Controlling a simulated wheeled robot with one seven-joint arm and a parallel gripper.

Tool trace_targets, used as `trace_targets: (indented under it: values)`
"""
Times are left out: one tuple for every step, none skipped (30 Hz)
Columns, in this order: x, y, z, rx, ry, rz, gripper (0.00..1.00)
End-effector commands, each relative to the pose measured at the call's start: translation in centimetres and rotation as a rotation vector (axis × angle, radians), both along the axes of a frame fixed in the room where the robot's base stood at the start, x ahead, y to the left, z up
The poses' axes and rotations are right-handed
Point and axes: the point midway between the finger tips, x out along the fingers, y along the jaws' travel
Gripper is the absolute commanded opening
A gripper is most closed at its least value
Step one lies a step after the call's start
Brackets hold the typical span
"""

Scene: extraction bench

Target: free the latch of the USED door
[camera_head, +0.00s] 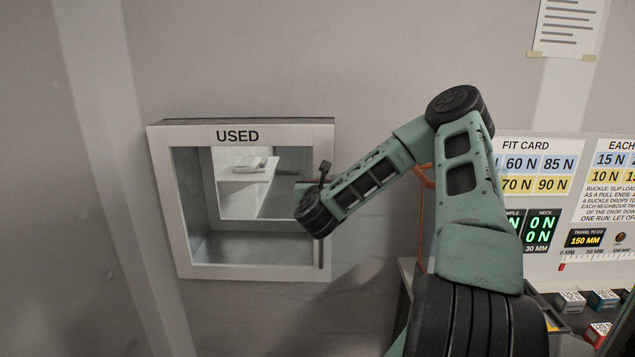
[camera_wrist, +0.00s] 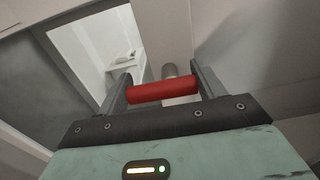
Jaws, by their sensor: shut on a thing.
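The USED door (camera_head: 165,205) is a pale framed door with a large window, set in the wall at the left in the head view. It looks closed. My gripper (camera_wrist: 163,84) is at the door's right side, largely hidden behind my wrist in the head view. In the wrist view its two dark fingers are shut on a red cylindrical latch grip (camera_wrist: 165,91), which lies crosswise between them. Whether the latch has turned cannot be told.
A grey vertical bar (camera_head: 320,252) runs down the door's lower right edge. A pale shelf (camera_head: 248,172) with a small item shows through the window. At the right are a card panel (camera_head: 540,205) and a bench with several small boxes. The wall left of the door is clear.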

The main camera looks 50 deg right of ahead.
Motion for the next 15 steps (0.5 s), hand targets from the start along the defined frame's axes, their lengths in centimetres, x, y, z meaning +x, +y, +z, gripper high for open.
trace_targets:
  values:
    - [0.00,0.00,-0.01,-0.001,0.001,0.000,0.45]
    - [0.01,0.01,-0.01,-0.002,0.002,0.000,0.45]
    - [0.01,0.01,-0.02,-0.004,0.005,0.000,0.45]
    - [0.02,0.01,-0.03,-0.006,0.008,0.000,0.45]
    - [0.02,0.01,-0.04,-0.010,0.012,0.000,0.45]
    - [0.02,0.02,-0.06,-0.016,0.018,0.000,0.45]
    - [0.04,0.02,-0.07,-0.022,0.024,0.000,0.45]
    - [0.04,0.02,-0.09,-0.029,0.032,0.000,0.45]
    - [0.06,0.04,-0.13,-0.040,0.045,0.001,0.45]
    - [0.07,0.04,-0.17,-0.049,0.056,0.001,0.45]
    - [0.08,0.06,-0.21,-0.059,0.068,0.001,0.45]
    - [0.08,0.07,-0.26,-0.075,0.086,0.001,0.45]
    - [0.10,0.08,-0.29,-0.089,0.101,0.001,0.45]
    - [0.11,0.10,-0.32,-0.103,0.117,0.001,0.45]
    - [0.14,0.13,-0.38,-0.122,0.140,0.001,0.45]
